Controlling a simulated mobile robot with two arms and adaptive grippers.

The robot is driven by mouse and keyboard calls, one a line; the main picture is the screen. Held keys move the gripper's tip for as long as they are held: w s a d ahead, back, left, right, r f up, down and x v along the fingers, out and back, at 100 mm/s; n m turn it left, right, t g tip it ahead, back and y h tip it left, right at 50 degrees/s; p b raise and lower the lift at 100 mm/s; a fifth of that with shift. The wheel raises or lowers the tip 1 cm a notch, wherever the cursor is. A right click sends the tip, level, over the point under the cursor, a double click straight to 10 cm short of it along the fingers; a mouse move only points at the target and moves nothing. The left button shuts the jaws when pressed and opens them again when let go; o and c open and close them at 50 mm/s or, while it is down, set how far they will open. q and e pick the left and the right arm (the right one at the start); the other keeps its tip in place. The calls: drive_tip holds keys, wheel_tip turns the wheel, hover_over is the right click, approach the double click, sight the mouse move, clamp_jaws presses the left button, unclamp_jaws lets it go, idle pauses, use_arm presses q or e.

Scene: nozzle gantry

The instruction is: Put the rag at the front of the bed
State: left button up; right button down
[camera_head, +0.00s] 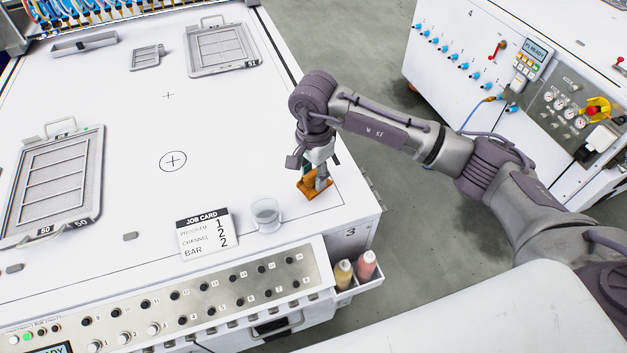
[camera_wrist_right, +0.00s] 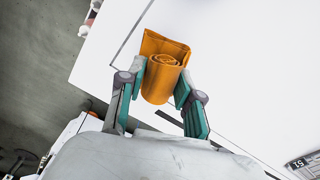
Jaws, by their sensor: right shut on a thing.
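The orange rag (camera_head: 308,188) is at the right front corner area of the white bed (camera_head: 240,130) in the head view. It is rolled up with a loose flap, and it also shows in the right wrist view (camera_wrist_right: 163,72). My right gripper (camera_head: 322,178) points down over the rag. In the wrist view the two fingers of the right gripper (camera_wrist_right: 160,84) are closed on both sides of the roll. The rag is at or just above the bed surface; I cannot tell whether it touches. My left gripper is not in view.
A clear cup (camera_head: 266,213) and a job card (camera_head: 206,233) stand left of the rag. Framed plates (camera_head: 55,180) lie at the left and back (camera_head: 220,46). Two bottles (camera_head: 354,270) sit in a side holder. The bed's middle is clear. A white cabinet (camera_head: 470,80) stands across the aisle.

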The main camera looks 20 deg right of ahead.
wheel_tip(320, 180, down, 3)
drive_tip(key=shift+f+p, duration=0.15)
drive_tip(key=shift+p, duration=0.4)
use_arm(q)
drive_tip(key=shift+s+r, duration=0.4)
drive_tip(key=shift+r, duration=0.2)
use_arm(e)
drive_tip(key=shift+f, duration=0.1)
drive_tip(key=shift+f+b, duration=0.15)
drive_tip(key=shift+b, duration=0.15)
drive_tip(key=c, duration=0.8)
unclamp_jaws()
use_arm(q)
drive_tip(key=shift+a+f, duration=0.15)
